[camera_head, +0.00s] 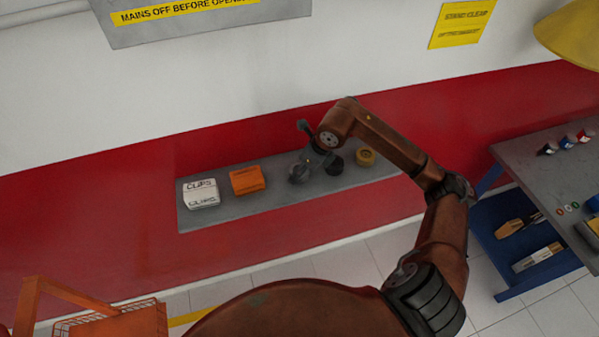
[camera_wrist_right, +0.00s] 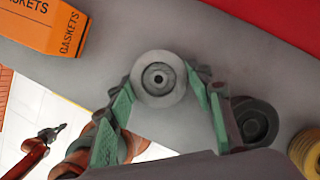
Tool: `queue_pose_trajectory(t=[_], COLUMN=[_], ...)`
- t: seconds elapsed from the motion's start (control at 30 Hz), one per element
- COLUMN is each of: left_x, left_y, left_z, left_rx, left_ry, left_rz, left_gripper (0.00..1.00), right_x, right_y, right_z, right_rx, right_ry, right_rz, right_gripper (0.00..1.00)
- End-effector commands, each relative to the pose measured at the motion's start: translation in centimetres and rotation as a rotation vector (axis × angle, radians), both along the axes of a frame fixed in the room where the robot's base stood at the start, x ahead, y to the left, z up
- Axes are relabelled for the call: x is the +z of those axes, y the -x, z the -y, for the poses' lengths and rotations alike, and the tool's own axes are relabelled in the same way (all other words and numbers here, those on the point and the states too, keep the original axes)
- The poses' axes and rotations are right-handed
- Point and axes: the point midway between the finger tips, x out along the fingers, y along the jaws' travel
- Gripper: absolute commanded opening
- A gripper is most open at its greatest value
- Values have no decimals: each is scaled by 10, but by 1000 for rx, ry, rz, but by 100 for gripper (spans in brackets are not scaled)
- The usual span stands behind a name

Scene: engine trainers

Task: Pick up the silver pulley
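The silver pulley (camera_wrist_right: 158,78) is a round grey wheel with a dark hub, lying on the grey shelf. In the head view the pulley (camera_head: 298,173) is partly covered by my right gripper (camera_head: 306,160). In the right wrist view my right gripper (camera_wrist_right: 159,80) is open, its green-padded fingers on either side of the pulley. The tips look close to its rim; I cannot tell whether they touch. A small red-brown arm with a dark end (camera_wrist_right: 52,132), probably my left arm, shows far off in the wrist view; its finger state is unclear.
A black pulley (camera_wrist_right: 256,122) lies just right of my right gripper, with a yellow-brown pulley (camera_head: 366,156) beyond it. An orange gaskets box (camera_head: 247,180) and a white clips box (camera_head: 201,194) stand left on the shelf (camera_head: 240,213). A red wall rises behind.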

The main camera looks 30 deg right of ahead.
Motion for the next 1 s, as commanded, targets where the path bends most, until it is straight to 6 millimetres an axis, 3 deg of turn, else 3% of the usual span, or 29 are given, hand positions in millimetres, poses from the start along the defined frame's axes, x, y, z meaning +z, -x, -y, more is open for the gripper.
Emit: queue_pose_trajectory(t=[0.53,0.87,1.0], left_x=[0,-1,-6], left_y=[1,2,2], left_z=[0,0,0], left_rx=[0,-1,-1], left_ry=[0,0,-1], left_rz=[-2,-3,-4], left_gripper=[0,0,0], right_x=[0,4,15], right_y=[0,-1,-2], right_z=[0,0,0], right_rx=[0,0,1], right_ry=[0,1,1], right_rz=[0,4,7], right_gripper=[8,8,8])
